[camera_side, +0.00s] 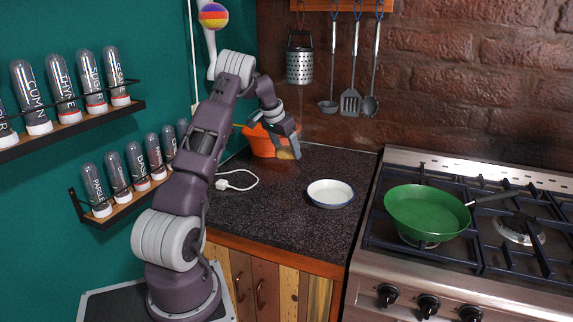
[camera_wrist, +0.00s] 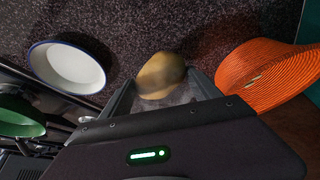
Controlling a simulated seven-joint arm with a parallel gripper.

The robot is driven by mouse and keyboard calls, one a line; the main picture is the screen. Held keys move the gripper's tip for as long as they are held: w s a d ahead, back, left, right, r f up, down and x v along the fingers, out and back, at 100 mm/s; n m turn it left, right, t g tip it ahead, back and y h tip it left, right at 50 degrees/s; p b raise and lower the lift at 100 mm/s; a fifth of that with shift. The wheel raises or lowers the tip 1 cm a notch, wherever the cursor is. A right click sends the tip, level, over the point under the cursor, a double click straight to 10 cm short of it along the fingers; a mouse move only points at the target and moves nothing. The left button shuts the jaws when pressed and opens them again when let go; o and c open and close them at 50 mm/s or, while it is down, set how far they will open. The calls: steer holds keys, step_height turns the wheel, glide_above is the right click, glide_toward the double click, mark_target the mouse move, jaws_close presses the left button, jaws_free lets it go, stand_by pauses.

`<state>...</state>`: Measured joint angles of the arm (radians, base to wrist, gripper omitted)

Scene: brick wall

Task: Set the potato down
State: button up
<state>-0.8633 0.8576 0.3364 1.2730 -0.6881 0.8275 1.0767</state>
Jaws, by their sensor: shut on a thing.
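The potato (camera_wrist: 161,74) is yellow-brown and sits between the fingers of my gripper (camera_wrist: 165,95) in the wrist view. My gripper is shut on it. In the side view my gripper (camera_side: 290,154) points down at the back of the dark counter, just right of the orange basket. The potato is small and mostly covered by the fingers there. I cannot tell whether it touches the counter.
An orange basket (camera_side: 258,143) stands close beside my gripper, against the back corner. A white bowl (camera_side: 330,192) with a dark rim stands on the counter (camera_side: 275,215). A green pan (camera_side: 425,210) sits on the stove at right. A white plug and cable (camera_side: 237,181) lie at left.

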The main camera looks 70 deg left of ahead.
steer(key=shift+w+d+r, duration=0.25)
steer(key=shift+d+r, duration=0.15)
steer(key=shift+r, duration=0.15)
steer(key=shift+w+d+r, duration=0.25)
steer(key=shift+d+r, duration=0.15)
steer(key=shift+r, duration=0.15)
steer(key=w+d+m+h, duration=0.1)
steer(key=w+d+m, duration=0.35)
steer(key=d, duration=1.05)
glide_above(333, 197)
steer(key=s, duration=0.2)
steer(key=shift+n, duration=0.45)
steer(key=f, duration=0.8)
steer(key=shift+w+d+f, duration=0.15)
steer(key=shift+d+f, duration=0.05)
steer(key=shift+f, duration=0.5)
steer(key=shift+f, duration=0.1)
steer(key=o, duration=1.3)
